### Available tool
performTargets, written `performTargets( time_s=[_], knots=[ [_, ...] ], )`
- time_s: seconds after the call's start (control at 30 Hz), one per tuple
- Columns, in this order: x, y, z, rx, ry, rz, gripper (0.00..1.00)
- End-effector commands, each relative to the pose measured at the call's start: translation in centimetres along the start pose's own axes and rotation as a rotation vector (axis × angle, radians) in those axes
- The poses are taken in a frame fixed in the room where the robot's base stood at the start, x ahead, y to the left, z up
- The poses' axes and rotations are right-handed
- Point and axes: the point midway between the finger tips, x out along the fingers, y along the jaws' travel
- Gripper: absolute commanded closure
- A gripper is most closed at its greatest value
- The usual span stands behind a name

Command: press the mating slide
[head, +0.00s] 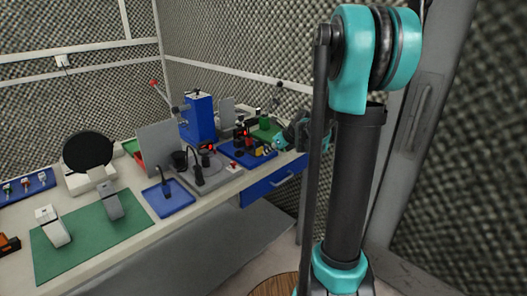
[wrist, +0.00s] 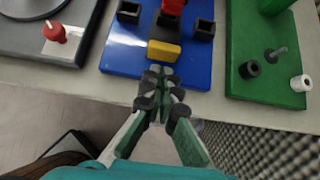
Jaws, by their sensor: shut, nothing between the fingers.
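A blue board (wrist: 120,50) with a fixture on it lies at the bench's front edge. The fixture has a yellow block (wrist: 164,51) at its near end, a dark part behind it and a red part (wrist: 173,7) at the top of the wrist view. I cannot tell for sure which part is the mating slide. My gripper (wrist: 160,78) is shut and empty, its tips just in front of the yellow block; I cannot tell whether they touch. The blue board also shows in the head view (head: 232,154), with my gripper (head: 277,146) at its right end.
Two black square sockets (wrist: 204,29) flank the fixture. A green board (wrist: 285,85) with a peg and small cylinders lies right. A grey plate with a red knob (wrist: 54,32) lies left. A blue machine (head: 198,118) stands behind. Open floor lies before the bench.

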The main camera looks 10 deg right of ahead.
Motion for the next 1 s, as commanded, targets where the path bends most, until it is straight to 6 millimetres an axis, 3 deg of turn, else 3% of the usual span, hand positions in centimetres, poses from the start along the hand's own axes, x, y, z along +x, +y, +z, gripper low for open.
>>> performTargets(
  time_s=[0.3, 0.5, 0.7, 1.0],
  knots=[
    [-5.9, 0.1, 0.0, 0.002, 0.001, -0.001, 1.00],
    [-8.4, 0.1, 0.0, 0.001, 0.001, -0.001, 1.00],
    [-9.5, 0.1, 0.0, 0.000, 0.001, 0.000, 1.00],
    [-9.6, 0.1, 0.0, 0.000, 0.001, 0.000, 1.00]
  ],
)
